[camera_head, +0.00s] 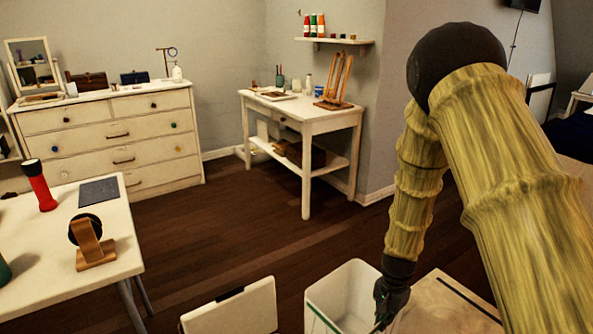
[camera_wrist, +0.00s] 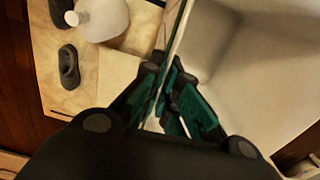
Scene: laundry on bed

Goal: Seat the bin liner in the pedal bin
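The pedal bin (camera_head: 338,286) is a pale open box at the bottom of the head view, cut off by the frame. Its pale inside fills the right of the wrist view (camera_wrist: 250,65). The bin liner (camera_head: 318,316) seems to show as a thin green-edged line along the rim; its extent inside is unclear. My gripper (camera_head: 383,306) is at the bin's right side, pointing down. In the wrist view, its teal-padded fingers (camera_wrist: 166,75) are close together, one on each side of the thin green-edged rim, seemingly pinching the liner there. The fingertips are partly hidden.
A pale panel with a dark strip (camera_head: 235,308) stands left of the bin. A wooden surface (camera_head: 440,306) lies right of it. The wrist view shows a white bottle (camera_wrist: 104,18) and dark oval pieces (camera_wrist: 68,66). A white table (camera_head: 60,262) is at left; dark floor (camera_head: 225,235) is clear.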

